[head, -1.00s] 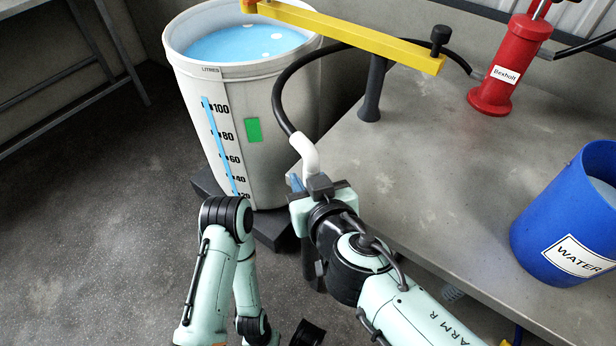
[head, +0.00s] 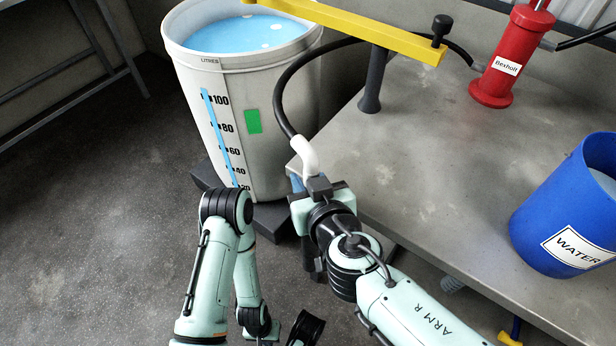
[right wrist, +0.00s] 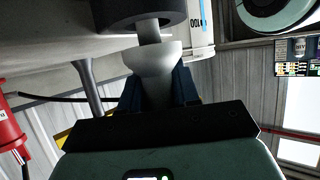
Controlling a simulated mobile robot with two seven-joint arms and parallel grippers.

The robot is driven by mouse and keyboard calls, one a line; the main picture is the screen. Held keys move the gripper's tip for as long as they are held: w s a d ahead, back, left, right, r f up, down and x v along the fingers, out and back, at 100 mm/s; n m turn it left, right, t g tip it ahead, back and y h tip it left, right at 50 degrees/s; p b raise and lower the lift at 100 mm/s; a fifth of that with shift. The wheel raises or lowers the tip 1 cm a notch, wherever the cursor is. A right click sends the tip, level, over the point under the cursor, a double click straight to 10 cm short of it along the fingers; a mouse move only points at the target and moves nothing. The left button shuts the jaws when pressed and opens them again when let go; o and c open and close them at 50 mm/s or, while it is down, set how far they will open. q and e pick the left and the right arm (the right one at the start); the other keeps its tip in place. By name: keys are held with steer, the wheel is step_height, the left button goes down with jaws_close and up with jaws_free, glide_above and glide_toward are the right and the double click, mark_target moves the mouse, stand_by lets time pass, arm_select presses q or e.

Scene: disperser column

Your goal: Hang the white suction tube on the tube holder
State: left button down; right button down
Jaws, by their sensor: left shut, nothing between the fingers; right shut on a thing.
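My left gripper (head: 306,328) is low at the bottom edge, shut and empty, only partly visible.
A large white drum (head: 188,110) with blue liquid stands left of the grey table (head: 430,150). A red pump (head: 507,60) and a blue water bucket (head: 560,215) stand on the table. The table's middle is clear. The black hose arches behind the post.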

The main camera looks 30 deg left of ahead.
steer(key=shift+f, duration=0.7)
steer(key=c, duration=0.8)
jaws_free()
steer(key=shift+o, duration=0.2)
arm_select(q)
steer(key=w+r+t+p, duration=0.2)
steer(key=w+r+p, duration=0.1)
steer(key=w, duration=0.3)
steer(key=shift+w+d+r, duration=0.3)
steer(key=shift+d+r, duration=0.1)
arm_select(e)
steer(key=v, duration=1.3)
steer(key=shift+s, duration=0.2)
steer(key=shift+d, duration=0.15)
